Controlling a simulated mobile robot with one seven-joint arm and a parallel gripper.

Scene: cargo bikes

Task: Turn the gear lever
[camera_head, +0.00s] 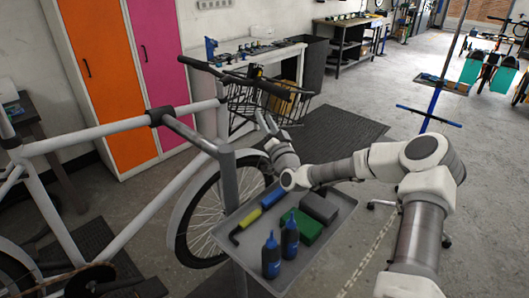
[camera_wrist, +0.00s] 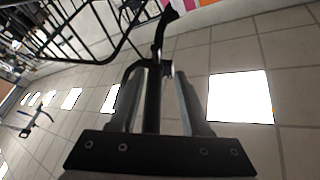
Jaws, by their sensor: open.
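The white cargo bike (camera_head: 90,130) stands at the left, and its dark handlebar (camera_head: 232,77) reaches over the front basket. My gripper (camera_head: 264,118) points up from below, close to the basket and under the handlebar's right end. In the wrist view my gripper (camera_wrist: 161,72) is open, with a finger on each side of the black handlebar (camera_wrist: 154,52). A dark curved lever-like part shows by the left fingertip. I cannot tell for certain which part is the gear lever, nor whether a finger touches the bar.
The wire basket (camera_head: 262,103) is right beside my gripper. A grey tray (camera_head: 318,243) below my arm holds dark bottles, a green box, a grey box and a yellow-blue tool. A workbench (camera_head: 255,50) stands behind. Open floor lies to the right.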

